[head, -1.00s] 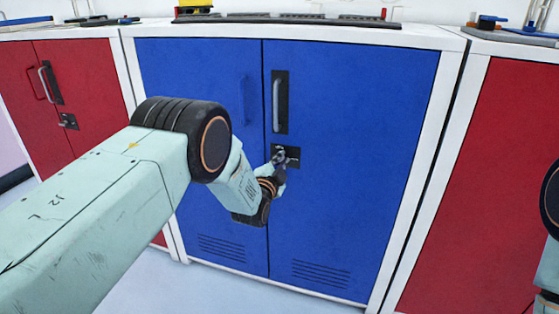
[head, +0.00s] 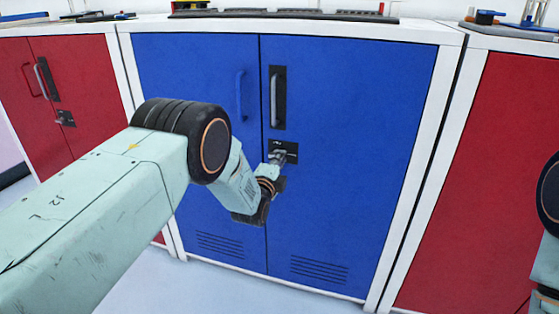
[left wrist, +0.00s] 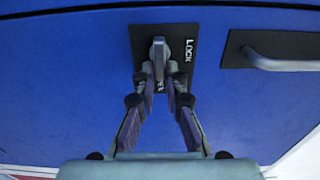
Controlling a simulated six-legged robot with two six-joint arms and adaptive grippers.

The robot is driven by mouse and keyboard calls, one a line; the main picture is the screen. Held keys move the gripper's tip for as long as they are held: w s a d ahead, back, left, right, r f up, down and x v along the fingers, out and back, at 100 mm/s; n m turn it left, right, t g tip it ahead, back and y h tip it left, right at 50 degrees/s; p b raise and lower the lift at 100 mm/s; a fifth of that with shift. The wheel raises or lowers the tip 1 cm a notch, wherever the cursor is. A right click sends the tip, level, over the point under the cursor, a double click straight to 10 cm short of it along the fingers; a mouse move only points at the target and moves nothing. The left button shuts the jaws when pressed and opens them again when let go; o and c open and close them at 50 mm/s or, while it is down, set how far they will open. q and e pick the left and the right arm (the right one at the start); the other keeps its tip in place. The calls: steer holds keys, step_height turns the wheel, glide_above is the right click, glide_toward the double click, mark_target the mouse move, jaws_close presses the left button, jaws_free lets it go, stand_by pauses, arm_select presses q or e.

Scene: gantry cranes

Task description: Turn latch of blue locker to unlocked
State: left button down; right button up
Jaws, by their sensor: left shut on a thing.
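The blue locker (head: 355,130) stands in front of me with both doors shut. Its latch plate (head: 292,157) is black and sits below the grey door handle (head: 275,102). My left gripper (head: 277,157) is at this plate. In the left wrist view the latch (left wrist: 158,48) is a grey knob, its long side running up and down the picture. The left gripper's fingertips (left wrist: 159,86) are closed around its lower part. The word LOCK shows on the plate right of the knob; another label is partly hidden by the fingers. My right gripper is out of view.
A red locker (head: 85,95) stands at the left and another red locker (head: 480,190) at the right. A white worktop (head: 300,24) with trays and small items runs above the doors. The floor (head: 200,290) in front is clear.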

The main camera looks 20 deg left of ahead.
arm_select(q)
steer(key=shift+w+r, duration=0.1)
steer(key=shift+r, duration=0.15)
steer(key=c, duration=1.5)
jaws_free()
steer(key=shift+d, duration=0.1)
steer(key=shift+o, duration=0.5)
steer(key=shift+f, duration=0.2)
steer(key=s, duration=1.2)
steer(key=shift+a, duration=0.25)
